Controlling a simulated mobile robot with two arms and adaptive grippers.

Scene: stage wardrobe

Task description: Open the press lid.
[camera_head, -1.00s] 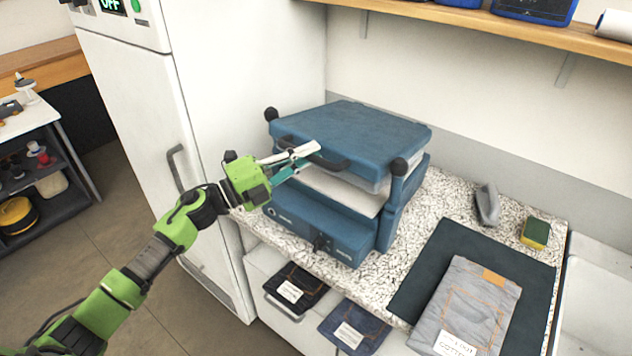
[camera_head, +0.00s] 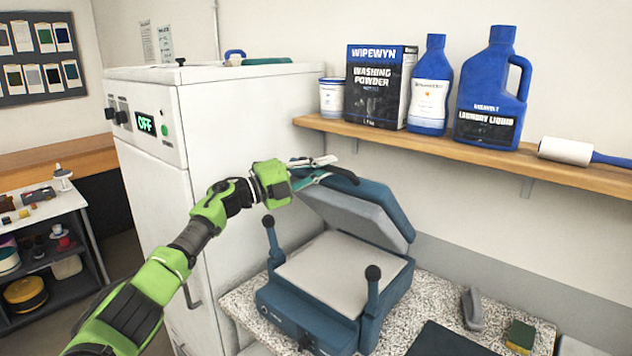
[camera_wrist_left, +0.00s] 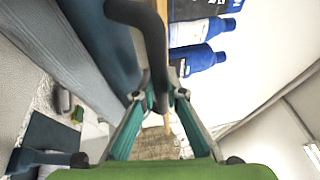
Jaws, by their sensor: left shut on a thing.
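The blue press (camera_head: 306,330) stands on the speckled counter. Its lid (camera_head: 384,199) is raised and tilted back, and its grey underside faces forward over the pale lower plate (camera_head: 335,269). My left gripper (camera_head: 326,171) is shut on the dark lid handle (camera_head: 340,174) at the lid's front edge. In the left wrist view the handle (camera_wrist_left: 152,40) runs down between the fingers of my left gripper (camera_wrist_left: 160,100). My right gripper is not in view.
A white cabinet (camera_head: 240,130) with an OFF display stands left of the press. A wooden shelf (camera_head: 440,148) with blue bottles and a washing powder box hangs behind the lid. A grey object (camera_head: 472,308) and a sponge (camera_head: 520,336) lie on the counter at the right.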

